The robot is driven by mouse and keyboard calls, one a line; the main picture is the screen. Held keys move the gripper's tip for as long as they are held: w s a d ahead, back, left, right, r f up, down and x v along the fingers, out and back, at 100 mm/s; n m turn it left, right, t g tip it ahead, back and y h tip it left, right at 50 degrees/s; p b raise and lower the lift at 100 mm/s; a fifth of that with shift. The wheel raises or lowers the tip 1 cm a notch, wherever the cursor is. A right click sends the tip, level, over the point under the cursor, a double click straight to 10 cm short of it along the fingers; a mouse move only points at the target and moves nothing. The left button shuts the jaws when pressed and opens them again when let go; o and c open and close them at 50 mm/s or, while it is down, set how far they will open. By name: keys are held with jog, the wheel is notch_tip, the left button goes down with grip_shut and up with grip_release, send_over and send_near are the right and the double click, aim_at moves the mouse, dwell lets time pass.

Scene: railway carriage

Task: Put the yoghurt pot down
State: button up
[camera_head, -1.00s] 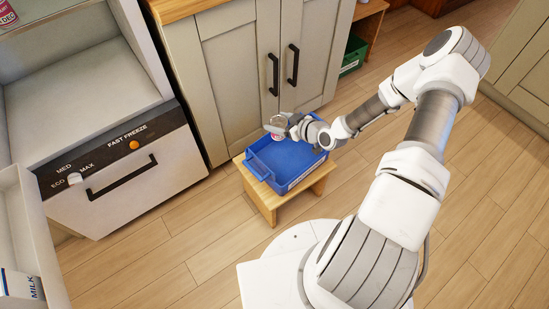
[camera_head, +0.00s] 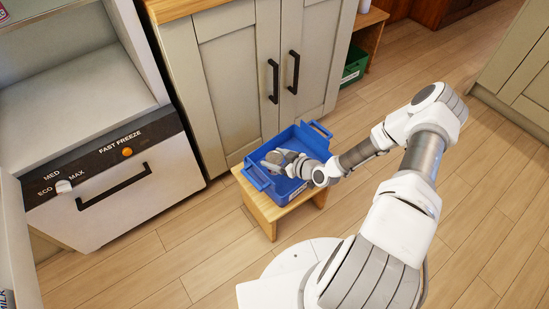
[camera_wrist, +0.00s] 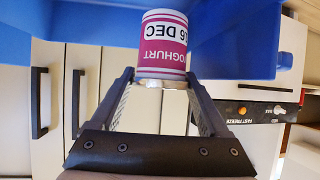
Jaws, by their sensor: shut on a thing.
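The yoghurt pot (camera_wrist: 162,45), white with a magenta label, is between the fingertips of my gripper (camera_wrist: 160,80) in the wrist view. Its lettering appears upside down there. In the head view my gripper (camera_head: 284,160) is down at the blue crate (camera_head: 257,179), within its outline, and the pot is mostly hidden or too small to make out. The crate's blue walls also show around the pot in the wrist view (camera_wrist: 235,28). I cannot tell whether the pot touches the crate's floor.
The crate stands on a low wooden stool (camera_head: 266,212). Behind it is a cupboard (camera_head: 232,85) with two black handles. A fridge (camera_head: 120,180) with an open upper compartment is at left. A green crate (camera_head: 354,66) sits under a wooden shelf. The floor at right is clear.

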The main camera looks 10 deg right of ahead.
notch_tip(320, 180, down, 3)
jog(key=shift+b, duration=1.15)
jog(key=shift+f, duration=1.65)
jog(key=shift+f, duration=0.2)
jog(key=o, duration=1.4)
jog(key=p+v, duration=0.5)
jog(key=v, duration=1.2)
jog(key=shift+s+d, duration=0.1)
jog(key=shift+s, duration=0.1)
grip_shut()
